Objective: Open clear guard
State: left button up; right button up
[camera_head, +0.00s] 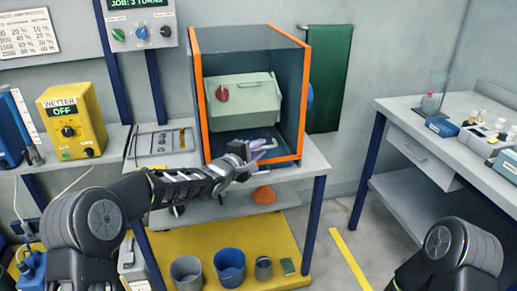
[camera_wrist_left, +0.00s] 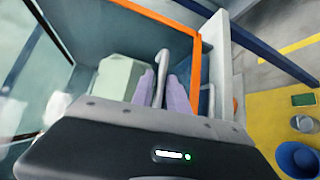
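The clear guard (camera_head: 240,63) is a see-through front with an orange frame on a dark grey cabinet, and it appears closed. A pale green box with a red knob shows behind it. In the left wrist view the orange frame (camera_wrist_left: 197,62) runs down beside my fingers. My left gripper (camera_head: 262,145) is at the guard's lower front edge. In the left wrist view its lavender finger pads lie on both sides of a grey bar handle (camera_wrist_left: 161,68), close against it. My right gripper is out of view; only part of my right arm shows at lower right.
The cabinet stands on a grey bench (camera_head: 312,160). A yellow wetter box (camera_head: 72,120) marked OFF is at left. Several buckets, including a blue one (camera_head: 230,266), stand on a yellow floor mat. A green cloth (camera_head: 328,80) hangs at right. A side table (camera_head: 425,150) carries small items.

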pick_arm(q)
jog(key=shift+c, duration=0.3)
grip_shut()
dwell(1.0)
